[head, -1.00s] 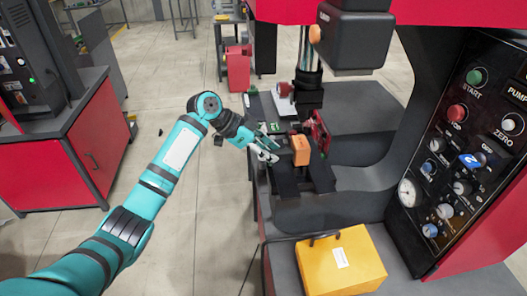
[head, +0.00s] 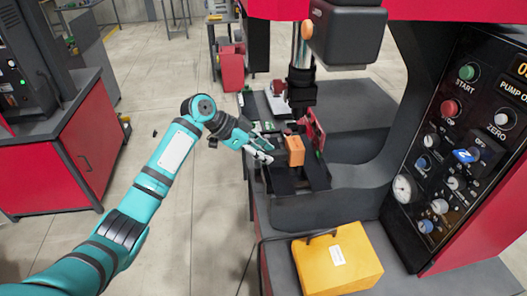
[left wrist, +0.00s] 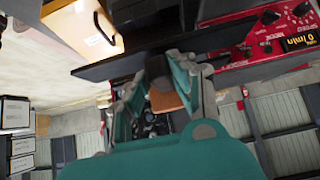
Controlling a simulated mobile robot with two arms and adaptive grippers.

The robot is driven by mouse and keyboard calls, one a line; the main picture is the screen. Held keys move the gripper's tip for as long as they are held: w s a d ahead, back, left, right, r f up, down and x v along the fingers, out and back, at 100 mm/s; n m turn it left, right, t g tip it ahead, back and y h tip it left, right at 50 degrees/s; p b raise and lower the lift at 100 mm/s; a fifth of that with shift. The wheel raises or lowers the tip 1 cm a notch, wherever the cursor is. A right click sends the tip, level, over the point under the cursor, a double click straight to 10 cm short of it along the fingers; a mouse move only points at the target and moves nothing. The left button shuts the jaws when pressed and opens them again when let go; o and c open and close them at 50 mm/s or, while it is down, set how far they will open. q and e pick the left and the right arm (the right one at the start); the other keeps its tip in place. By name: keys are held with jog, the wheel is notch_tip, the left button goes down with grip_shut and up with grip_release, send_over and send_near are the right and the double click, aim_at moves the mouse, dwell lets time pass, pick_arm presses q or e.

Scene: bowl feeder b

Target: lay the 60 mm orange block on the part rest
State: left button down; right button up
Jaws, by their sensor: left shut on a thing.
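The orange block (head: 295,151) stands upright above the dark fixture on the machine table. My left gripper (head: 264,150) reaches it from the left and is shut on it. In the left wrist view an orange-brown patch of the block (left wrist: 166,102) shows between the fingers of my left gripper (left wrist: 170,66); the rest of it is hidden. Black plates (head: 283,180) lie under and in front of the block. I cannot tell for sure which part is the part rest, or whether the block touches the plates. My right gripper is not in view.
A yellow box (head: 340,283) with a dark handle stands in front, and shows at upper left in the wrist view (left wrist: 82,27). A red fixture part (head: 314,130) is close behind the block. The machine's head (head: 345,40) hangs above. A control panel (head: 455,150) stands at right.

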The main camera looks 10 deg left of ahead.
pick_arm(q)
jog(key=shift+f, duration=0.35)
